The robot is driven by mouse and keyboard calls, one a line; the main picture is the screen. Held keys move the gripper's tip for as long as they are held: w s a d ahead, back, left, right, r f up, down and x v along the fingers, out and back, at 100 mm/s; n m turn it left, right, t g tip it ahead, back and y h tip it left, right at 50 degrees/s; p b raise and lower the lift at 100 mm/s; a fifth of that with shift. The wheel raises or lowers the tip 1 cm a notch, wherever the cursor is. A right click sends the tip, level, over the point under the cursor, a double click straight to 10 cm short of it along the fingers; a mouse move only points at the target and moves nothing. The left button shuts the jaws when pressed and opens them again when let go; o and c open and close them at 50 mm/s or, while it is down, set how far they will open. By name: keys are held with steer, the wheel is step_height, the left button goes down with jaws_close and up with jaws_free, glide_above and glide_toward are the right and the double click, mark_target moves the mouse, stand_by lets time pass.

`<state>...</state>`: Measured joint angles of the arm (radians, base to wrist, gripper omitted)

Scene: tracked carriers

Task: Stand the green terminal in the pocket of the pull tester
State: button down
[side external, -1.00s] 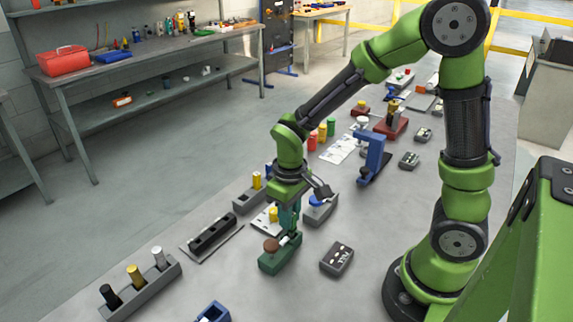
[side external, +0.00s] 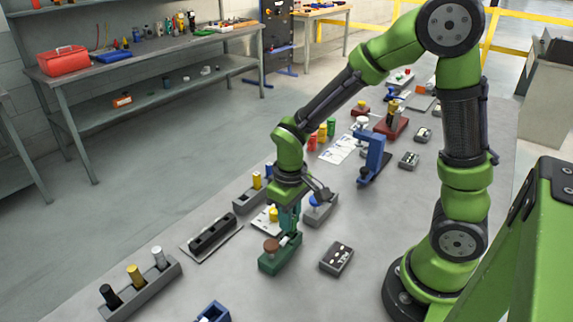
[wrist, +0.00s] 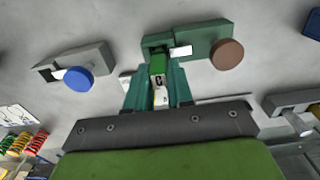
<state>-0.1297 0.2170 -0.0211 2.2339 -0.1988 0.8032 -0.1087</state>
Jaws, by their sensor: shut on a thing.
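The pull tester appears to be the green block with a round brown knob (side external: 279,257); in the wrist view its green body (wrist: 200,32) lies just beyond my fingertips, with a white piece near its pocket end. My gripper (side external: 290,226) is directly over that end, pointing down. In the wrist view my teal fingers (wrist: 160,74) are shut on the green terminal (wrist: 158,64), which has a white, lettered lower part. Its far end overlaps the pocket end of the block in this view. Whether it is inside the pocket or just above it, I cannot tell.
A grey block with a blue knob (wrist: 78,77) stands left in the wrist view. A dark box with white marks (side external: 337,258) lies right of the tester in the side view. A grey rack of pegs (side external: 140,285) stands front left, near a blue part (side external: 213,313). Bare table lies between.

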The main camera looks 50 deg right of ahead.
steer(key=shift+c, duration=2.2)
jaws_free()
steer(key=shift+r, duration=3.5)
